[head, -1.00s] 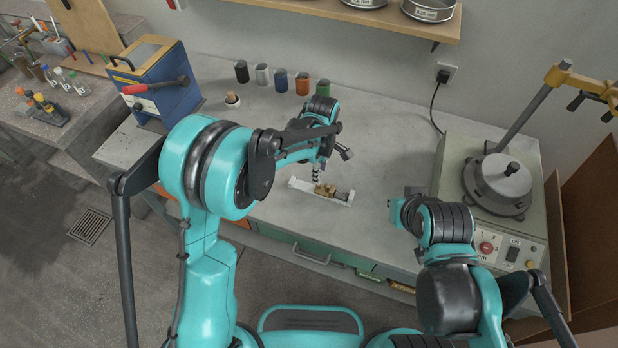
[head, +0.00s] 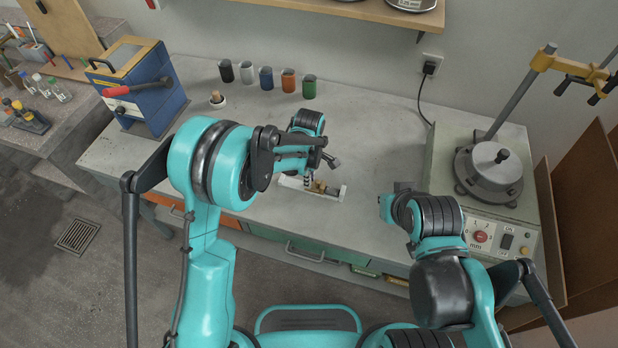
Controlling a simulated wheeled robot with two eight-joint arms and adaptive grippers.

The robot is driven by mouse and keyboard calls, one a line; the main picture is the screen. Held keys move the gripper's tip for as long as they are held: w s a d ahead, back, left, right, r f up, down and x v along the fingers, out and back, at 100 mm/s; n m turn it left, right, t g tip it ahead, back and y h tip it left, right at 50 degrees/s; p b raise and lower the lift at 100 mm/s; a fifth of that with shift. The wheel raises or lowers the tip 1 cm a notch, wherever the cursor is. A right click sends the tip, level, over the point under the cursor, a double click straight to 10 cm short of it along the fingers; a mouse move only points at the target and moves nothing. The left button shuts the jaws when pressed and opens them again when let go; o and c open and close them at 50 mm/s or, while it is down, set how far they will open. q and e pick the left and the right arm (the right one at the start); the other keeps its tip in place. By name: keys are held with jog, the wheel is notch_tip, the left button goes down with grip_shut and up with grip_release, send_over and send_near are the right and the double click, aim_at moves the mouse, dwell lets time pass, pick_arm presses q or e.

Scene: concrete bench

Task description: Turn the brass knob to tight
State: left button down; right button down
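A small fixture with a pale base (head: 292,183) lies on the bench in front of my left arm. A brass part (head: 318,187) sits at its middle, with a grey cylindrical piece (head: 337,191) to the right. A black-and-white striped piece (head: 308,182) stands just left of the brass part. My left gripper (head: 318,172) is right above the brass part and hides much of it. I cannot tell whether its fingers touch the brass or how far they are apart. My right gripper (head: 402,188) is to the right, away from the fixture, mostly hidden by its own arm.
Several coloured cups (head: 265,78) stand in a row at the back. A blue box with a red lever (head: 140,88) stands at the left. A grey machine with a round lidded pot (head: 488,170) takes up the right end.

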pick_arm(q)
jog(key=shift+f+m+b, duration=0.1)
jog(key=shift+m+b, duration=0.3)
jog(key=shift+m, duration=1.9)
jog(key=c, duration=1.5)
grip_release()
jog(key=shift+r, duration=0.2)
notch_tip(320, 180, up, 12)
jog(key=shift+f, duration=0.1)
